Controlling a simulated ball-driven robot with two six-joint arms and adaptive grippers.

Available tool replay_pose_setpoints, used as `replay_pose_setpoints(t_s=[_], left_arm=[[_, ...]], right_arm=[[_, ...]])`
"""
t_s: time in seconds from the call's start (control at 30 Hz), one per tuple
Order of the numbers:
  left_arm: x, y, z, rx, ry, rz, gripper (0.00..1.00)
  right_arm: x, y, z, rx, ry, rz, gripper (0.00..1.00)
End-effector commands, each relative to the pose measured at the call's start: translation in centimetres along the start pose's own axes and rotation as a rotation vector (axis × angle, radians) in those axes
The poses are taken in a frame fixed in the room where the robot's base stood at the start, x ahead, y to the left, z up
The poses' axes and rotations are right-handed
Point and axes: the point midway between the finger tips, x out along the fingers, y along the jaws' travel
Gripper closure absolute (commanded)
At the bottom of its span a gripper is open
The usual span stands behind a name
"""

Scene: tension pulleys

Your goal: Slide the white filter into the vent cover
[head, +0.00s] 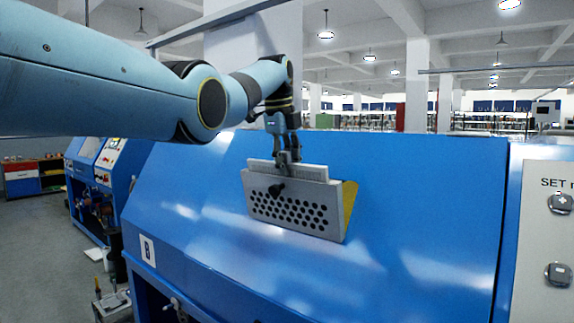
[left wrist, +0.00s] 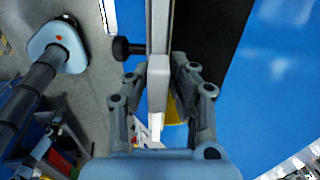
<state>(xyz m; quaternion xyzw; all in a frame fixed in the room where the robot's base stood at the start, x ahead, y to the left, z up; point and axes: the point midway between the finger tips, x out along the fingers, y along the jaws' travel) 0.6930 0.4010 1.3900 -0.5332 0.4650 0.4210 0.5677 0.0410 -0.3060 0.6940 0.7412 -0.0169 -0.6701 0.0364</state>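The grey vent cover (head: 290,212), a plate with several round holes and a black knob, is mounted on the sloped blue machine face. A yellow piece (head: 350,205) shows at its right side. The white filter (head: 314,172) stands in the top of the cover, with its upper edge sticking out. My left gripper (head: 288,157) is above the cover with its fingers on the filter's upper tab. In the left wrist view the fingers (left wrist: 161,78) are on either side of the pale tab and look closed on it. The filter's lower part is hidden. My right gripper is out of view.
The black knob (left wrist: 124,48) juts out beside the filter in the left wrist view. The blue machine face (head: 430,200) is clear around the cover. A pale control panel (head: 545,240) with knobs is at the far right.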

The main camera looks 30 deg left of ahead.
Motion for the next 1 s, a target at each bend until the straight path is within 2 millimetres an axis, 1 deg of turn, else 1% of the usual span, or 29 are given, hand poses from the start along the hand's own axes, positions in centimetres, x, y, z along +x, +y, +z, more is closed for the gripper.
replay_pose_setpoints(t_s=[0.03,0.1,0.37,0.47,0.57,0.8,0.9,1.0], left_arm=[[0.0,0.0,0.0,0.000,0.000,0.000,0.70],[0.0,0.0,0.0,0.000,0.000,0.000,0.61],[0.0,0.0,0.0,0.000,0.000,0.001,0.61],[-0.7,0.0,0.0,0.000,-0.001,-0.002,0.61],[-2.2,-0.1,0.0,0.000,-0.001,-0.003,0.61],[-7.7,-0.1,0.0,0.000,0.000,-0.003,0.61],[-9.6,-0.1,0.0,0.000,0.000,-0.002,0.61],[-10.9,-0.1,0.0,-0.001,0.000,-0.001,0.61]], right_arm=[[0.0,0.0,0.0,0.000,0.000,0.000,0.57],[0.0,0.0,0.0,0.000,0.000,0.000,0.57],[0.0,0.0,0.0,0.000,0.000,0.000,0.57],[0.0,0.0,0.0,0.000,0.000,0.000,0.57],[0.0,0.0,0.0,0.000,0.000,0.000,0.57],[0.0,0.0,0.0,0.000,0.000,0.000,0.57],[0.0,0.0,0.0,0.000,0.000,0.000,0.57],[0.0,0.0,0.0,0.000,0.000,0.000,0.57]])
